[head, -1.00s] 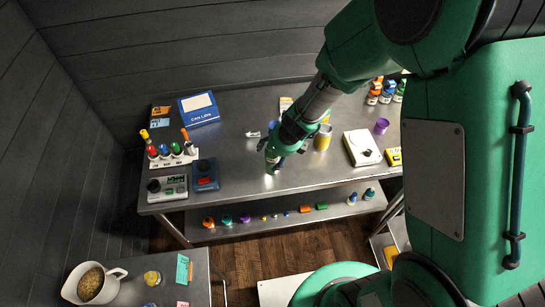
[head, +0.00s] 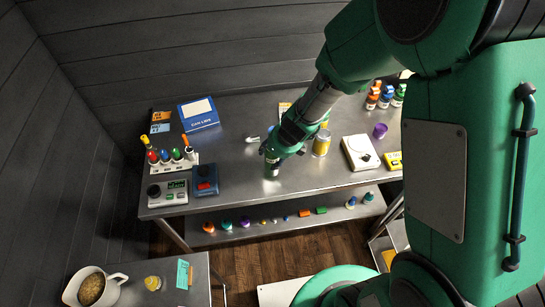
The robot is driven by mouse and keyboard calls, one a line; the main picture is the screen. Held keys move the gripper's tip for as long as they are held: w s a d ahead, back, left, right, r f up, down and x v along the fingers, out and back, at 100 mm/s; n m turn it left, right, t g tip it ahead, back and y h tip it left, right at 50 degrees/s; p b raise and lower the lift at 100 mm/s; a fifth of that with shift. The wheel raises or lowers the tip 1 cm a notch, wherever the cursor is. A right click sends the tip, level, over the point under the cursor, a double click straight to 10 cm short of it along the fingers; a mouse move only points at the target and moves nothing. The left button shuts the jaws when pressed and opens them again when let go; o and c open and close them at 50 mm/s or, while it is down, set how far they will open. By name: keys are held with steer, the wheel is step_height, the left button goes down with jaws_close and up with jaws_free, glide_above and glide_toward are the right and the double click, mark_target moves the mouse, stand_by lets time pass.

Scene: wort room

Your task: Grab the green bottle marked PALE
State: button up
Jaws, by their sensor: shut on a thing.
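The green bottle (head: 271,171) is upright at the front part of the steel table, directly under my gripper (head: 271,156). A pale label shows on its side, but the writing is too small to read. My gripper is shut on the bottle's upper part and hides its top. Whether the bottle's base touches the table is hard to tell.
The steel table (head: 240,185) also holds a yellow can (head: 321,143) and a white scale (head: 361,153) to the right. The table front around the bottle is clear.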

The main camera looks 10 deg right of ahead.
steer(key=s+d+r, duration=0.1)
steer(key=s, duration=0.7)
steer(key=s+d+r, duration=0.1)
steer(key=s+r, duration=0.1)
steer(key=s, duration=0.5)
steer(key=shift+s+d, duration=0.4)
